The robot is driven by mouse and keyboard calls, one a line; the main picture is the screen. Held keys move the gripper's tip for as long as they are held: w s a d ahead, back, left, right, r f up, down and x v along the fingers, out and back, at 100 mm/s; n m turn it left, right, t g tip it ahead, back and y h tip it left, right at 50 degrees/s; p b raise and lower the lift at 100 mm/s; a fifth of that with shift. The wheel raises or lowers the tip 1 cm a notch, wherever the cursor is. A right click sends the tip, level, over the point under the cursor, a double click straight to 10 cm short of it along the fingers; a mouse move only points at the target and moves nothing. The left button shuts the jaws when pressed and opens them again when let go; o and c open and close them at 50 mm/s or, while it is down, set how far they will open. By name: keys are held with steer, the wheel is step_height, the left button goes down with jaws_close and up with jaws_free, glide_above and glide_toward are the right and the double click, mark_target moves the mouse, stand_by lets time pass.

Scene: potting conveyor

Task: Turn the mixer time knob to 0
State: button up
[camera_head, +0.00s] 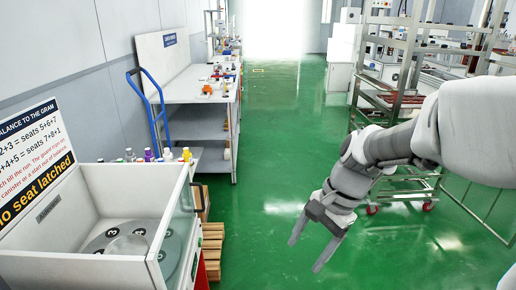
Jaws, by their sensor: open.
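My gripper (307,243) hangs over the green floor right of the middle, pointing down and to the left. Its two fingers are apart with nothing between them. A white machine (85,235) with an open top stands at the lower left. Inside it is a round grey plate with numbered seats and a clear dome at its middle. I cannot make out a time knob on it or anywhere else in view. My gripper is well apart from the machine, to its right.
A sign board (37,160) stands behind the machine's tub. A blue hand truck (152,105) leans by a grey bench (195,92) with small items. Wooden pallets (212,248) lie beside the machine. A wheeled metal rack (398,80) stands at the right. The green floor (275,140) between is clear.

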steer(key=w+a+f+m+g+y+b, duration=0.1)
steer(key=w+a+f+m+y+b, duration=0.3)
steer(key=f+m, duration=0.7)
steer(key=w+a+f+m+y+b, duration=0.2)
steer(key=w+a+f+m+y, duration=0.25)
steer(key=f, duration=1.25)
steer(key=w+a+f+m+g+y+b, duration=0.15)
steer(key=a+f+m+y+b, duration=0.35)
steer(key=f+m, duration=0.65)
steer(key=s+a+f+n+t, duration=0.1)
steer(key=a+f, duration=0.1)
steer(key=a, duration=1.4)
steer(key=shift+s+a+n+y+p, duration=0.15)
steer(key=shift+a+n+y+p, duration=0.15)
steer(key=shift+y+p, duration=0.15)
jaws_close()
